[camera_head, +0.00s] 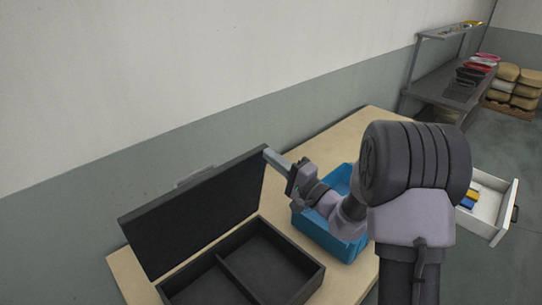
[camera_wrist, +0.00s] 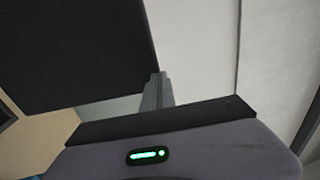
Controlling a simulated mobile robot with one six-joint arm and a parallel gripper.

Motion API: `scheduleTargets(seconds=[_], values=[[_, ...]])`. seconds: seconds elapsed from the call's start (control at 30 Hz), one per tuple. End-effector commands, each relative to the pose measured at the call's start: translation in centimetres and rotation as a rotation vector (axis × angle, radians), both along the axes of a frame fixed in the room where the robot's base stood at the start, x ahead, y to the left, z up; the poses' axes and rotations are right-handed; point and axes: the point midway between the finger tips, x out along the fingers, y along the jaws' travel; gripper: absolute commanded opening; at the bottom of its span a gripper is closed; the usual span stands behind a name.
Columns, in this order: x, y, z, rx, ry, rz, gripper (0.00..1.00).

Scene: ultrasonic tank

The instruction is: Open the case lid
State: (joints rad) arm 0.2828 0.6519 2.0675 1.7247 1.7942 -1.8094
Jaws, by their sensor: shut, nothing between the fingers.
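The black case (camera_head: 302,267) sits on the wooden table, with two compartments showing in its base. Its lid (camera_head: 200,220) stands raised at the back, tilted up from the base, with a grey handle (camera_head: 194,175) at its top edge. My gripper (camera_head: 271,156) is shut and empty, its fingertips close to the lid's upper right corner. In the wrist view the dark lid (camera_wrist: 75,45) fills the upper left, and the shut fingers (camera_wrist: 156,78) reach its right edge. I cannot tell whether they touch it.
A blue bin (camera_head: 318,230) stands on the table (camera_head: 125,270) right of the case, partly behind my arm. A wall runs close behind the table. An open white drawer (camera_head: 487,227) with small coloured items is at the right. Shelving (camera_head: 440,92) stands farther back.

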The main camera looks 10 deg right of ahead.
Motion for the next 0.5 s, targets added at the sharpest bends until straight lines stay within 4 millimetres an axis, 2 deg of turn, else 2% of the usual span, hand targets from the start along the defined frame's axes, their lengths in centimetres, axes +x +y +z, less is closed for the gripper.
scheduleTargets(seconds=[0.37, 0.5], values=[[0.4, 0.3, 0.1, -0.001, 0.001, 0.0, 0.0], [1.3, 1.0, 1.1, -0.022, 0.027, 0.005, 0.0]])
